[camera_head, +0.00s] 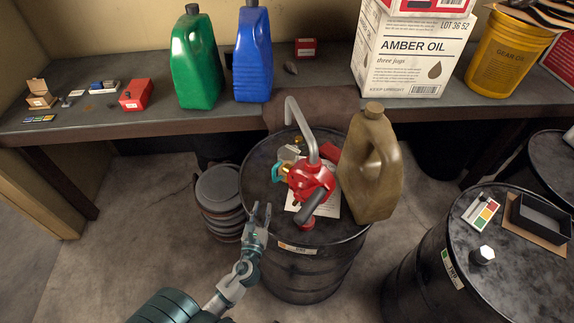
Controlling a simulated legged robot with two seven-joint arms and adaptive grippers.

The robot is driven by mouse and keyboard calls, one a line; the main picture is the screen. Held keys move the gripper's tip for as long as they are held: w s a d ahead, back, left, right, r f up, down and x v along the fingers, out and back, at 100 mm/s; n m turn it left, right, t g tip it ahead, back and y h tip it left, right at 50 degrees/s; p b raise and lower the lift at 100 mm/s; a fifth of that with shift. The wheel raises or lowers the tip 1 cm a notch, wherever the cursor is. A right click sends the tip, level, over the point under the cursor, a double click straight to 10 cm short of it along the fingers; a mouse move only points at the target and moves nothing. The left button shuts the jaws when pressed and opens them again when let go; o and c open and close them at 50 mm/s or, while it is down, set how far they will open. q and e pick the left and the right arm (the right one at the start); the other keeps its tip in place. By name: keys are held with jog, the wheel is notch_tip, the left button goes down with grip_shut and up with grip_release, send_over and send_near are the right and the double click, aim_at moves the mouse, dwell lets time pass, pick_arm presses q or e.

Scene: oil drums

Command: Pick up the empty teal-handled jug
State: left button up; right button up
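No jug with a clearly teal handle can be made out. A green jug (195,62) and a blue jug (253,55) stand upright on the back bench. A tan jug (371,168) with a looped handle stands upright on the middle drum (310,262). A small teal part (278,172) shows on that drum, left of a red pump (309,180); what it belongs to is unclear. My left gripper (261,209) is at the drum's front left edge, left of the pump and the tan jug. Its fingers are apart and empty. My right gripper is out of view.
The pump's grey pipe (299,125) rises behind the pump. Stacked round lids (220,200) stand on the floor left of the drum. Another drum (470,268) at right carries a black tray (541,217). The bench (120,115) holds an amber oil box (412,60) and a yellow bucket (503,55).

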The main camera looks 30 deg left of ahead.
pick_arm(q)
send_near(274, 174)
jog(key=shift+w+a+r+p, duration=0.1)
jog(key=shift+w+a+p, duration=0.3)
jog(key=shift+w+a, duration=0.1)
jog(key=x, duration=0.4)
jog(key=shift+d, duration=0.25)
jog(key=shift+w+a, duration=0.15)
jog(key=shift+w, duration=0.4)
jog(key=x, duration=0.5)
jog(key=shift+a, duration=0.15)
jog(key=shift+s, duration=0.1)
jog(key=shift+c, duration=0.3)
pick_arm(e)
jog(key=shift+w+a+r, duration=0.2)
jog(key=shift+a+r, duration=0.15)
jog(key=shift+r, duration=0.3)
pick_arm(q)
jog(key=shift+d, duration=0.2)
grip_shut()
